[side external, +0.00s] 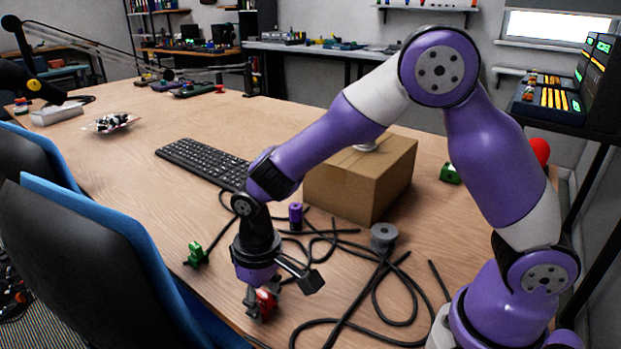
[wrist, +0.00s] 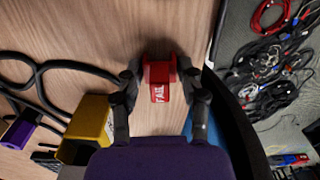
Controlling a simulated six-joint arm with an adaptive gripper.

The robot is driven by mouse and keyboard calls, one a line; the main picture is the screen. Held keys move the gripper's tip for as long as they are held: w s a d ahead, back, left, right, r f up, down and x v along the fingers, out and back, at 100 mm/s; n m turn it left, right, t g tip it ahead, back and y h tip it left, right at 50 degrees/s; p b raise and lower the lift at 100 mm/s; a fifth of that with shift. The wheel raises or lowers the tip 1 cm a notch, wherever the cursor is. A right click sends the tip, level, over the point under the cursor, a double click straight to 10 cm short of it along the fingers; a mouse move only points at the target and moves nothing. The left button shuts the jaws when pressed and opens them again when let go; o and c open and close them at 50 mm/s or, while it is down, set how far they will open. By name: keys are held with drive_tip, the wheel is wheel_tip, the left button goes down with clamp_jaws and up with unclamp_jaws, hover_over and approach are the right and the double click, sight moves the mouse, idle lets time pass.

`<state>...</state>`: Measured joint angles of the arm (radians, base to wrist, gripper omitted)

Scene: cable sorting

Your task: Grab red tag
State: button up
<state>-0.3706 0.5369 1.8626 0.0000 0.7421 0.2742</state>
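The red tag (wrist: 161,82) has white lettering that reads "FAIL". It lies between the two fingertips of my gripper (wrist: 160,72) in the wrist view, with a black finger against each side and no clear gap. In the side external view my gripper (side external: 259,298) points down at the table near its front edge, and the red tag (side external: 266,303) shows partly behind a finger. The fingers look closed in on it. Whether the tag rests on the table or is lifted cannot be told.
Black cables (side external: 375,290) lie to the right on the table (side external: 225,235). A green tag (side external: 196,255), a purple tag (side external: 296,215) and a grey spool (side external: 383,237) are nearby. A cardboard box (side external: 360,180) and a keyboard (side external: 204,163) stand behind. A yellow tag (wrist: 88,128) shows in the wrist view. Chairs (side external: 100,260) border the front edge.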

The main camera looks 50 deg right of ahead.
drive_tip(key=shift+c, duration=0.8)
